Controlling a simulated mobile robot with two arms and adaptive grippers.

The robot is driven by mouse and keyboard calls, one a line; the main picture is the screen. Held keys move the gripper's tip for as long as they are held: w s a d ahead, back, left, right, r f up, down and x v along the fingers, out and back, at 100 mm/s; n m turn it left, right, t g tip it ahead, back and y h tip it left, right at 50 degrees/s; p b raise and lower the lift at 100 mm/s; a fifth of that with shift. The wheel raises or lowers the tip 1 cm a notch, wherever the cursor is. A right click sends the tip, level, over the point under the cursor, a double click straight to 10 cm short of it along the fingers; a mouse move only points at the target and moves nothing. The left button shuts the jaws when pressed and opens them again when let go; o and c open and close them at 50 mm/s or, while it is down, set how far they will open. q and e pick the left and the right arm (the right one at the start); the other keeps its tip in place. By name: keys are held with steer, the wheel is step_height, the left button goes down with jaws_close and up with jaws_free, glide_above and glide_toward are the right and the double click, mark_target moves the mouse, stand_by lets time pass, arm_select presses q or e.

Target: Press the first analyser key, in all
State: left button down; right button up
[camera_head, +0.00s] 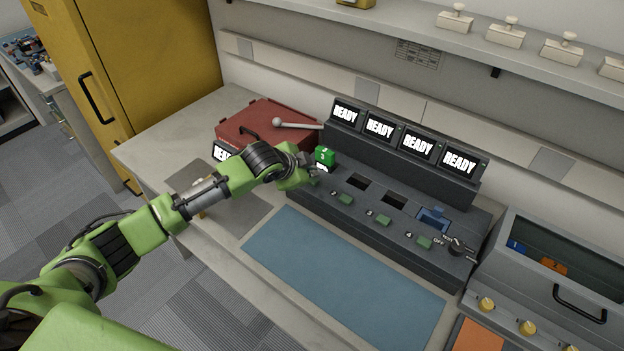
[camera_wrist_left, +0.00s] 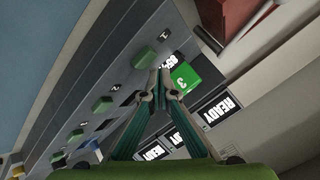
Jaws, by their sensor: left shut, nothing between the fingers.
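The dark analyser console (camera_head: 385,200) has a row of green keys along its front and several screens reading READY above. The first key (camera_wrist_left: 143,58) shows in the left wrist view beside the mark 1; in the head view my gripper mostly hides it. My left gripper (camera_head: 310,177) is shut and empty at the console's left end, close to that key. In the left wrist view its fingertips (camera_wrist_left: 158,80) look apart from the key, but the height gap cannot be told. A green block marked 3 (camera_head: 325,157) stands in the first slot just behind. My right gripper is not in view.
A blue block (camera_head: 433,218) sits in the last slot; the middle slots look empty. A red case (camera_head: 265,127) stands behind my left arm. A blue mat (camera_head: 340,275) lies clear in front.

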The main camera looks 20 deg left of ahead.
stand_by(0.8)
arm_select(q)
steer(key=shift+f, duration=0.4)
steer(key=shift+f, duration=0.55)
stand_by(0.7)
steer(key=shift+r+p, duration=0.95)
steer(key=shift+p, duration=0.1)
step_height(320, 180, up, 5)
steer(key=p, duration=0.5)
